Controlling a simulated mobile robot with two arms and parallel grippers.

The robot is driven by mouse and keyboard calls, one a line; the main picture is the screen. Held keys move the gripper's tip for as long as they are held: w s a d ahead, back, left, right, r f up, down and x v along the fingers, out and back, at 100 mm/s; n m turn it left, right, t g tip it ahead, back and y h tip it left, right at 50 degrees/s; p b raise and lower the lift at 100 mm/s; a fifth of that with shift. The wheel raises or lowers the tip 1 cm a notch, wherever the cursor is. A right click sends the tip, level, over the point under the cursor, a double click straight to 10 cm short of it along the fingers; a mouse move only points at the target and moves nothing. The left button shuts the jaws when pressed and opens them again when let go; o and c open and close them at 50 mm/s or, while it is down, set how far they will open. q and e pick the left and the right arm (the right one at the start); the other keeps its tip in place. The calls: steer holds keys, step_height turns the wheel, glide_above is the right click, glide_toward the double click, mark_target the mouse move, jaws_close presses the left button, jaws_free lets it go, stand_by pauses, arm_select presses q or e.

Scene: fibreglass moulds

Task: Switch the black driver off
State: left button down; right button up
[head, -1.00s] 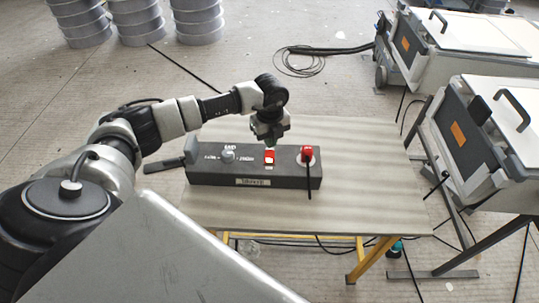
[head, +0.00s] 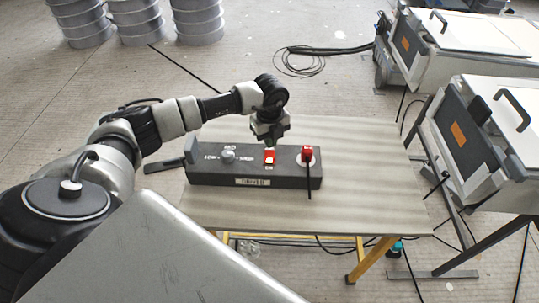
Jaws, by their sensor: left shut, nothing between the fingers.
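The black driver (head: 215,177) is a long dark box lying on a table. A label plate (head: 253,182) is on its front face. On its top are a grey knob (head: 228,156), a red and white switch (head: 269,158) in the middle, and a red part (head: 307,155) on a pale round base at the right, with a black strip hanging down the front. My left gripper (head: 269,144) points down, shut and empty, just above and behind the red and white switch. I cannot tell whether its tips touch the switch. My right gripper is not in view.
The table (head: 380,200) has bare room right of and in front of the driver. Two white-topped machines (head: 505,130) stand at the right. Cables lie on the floor, with a coil (head: 300,62) behind. Stacked grey drums (head: 137,22) stand at the back left.

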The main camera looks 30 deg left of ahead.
arm_select(q)
steer(key=shift+f, duration=0.2)
stand_by(0.5)
steer(key=shift+f+b, duration=0.85)
steer(key=shift+f, duration=0.25)
stand_by(0.4)
steer(key=shift+r, duration=0.1)
steer(key=shift+r+p, duration=2.8)
steer(key=shift+r, duration=0.65)
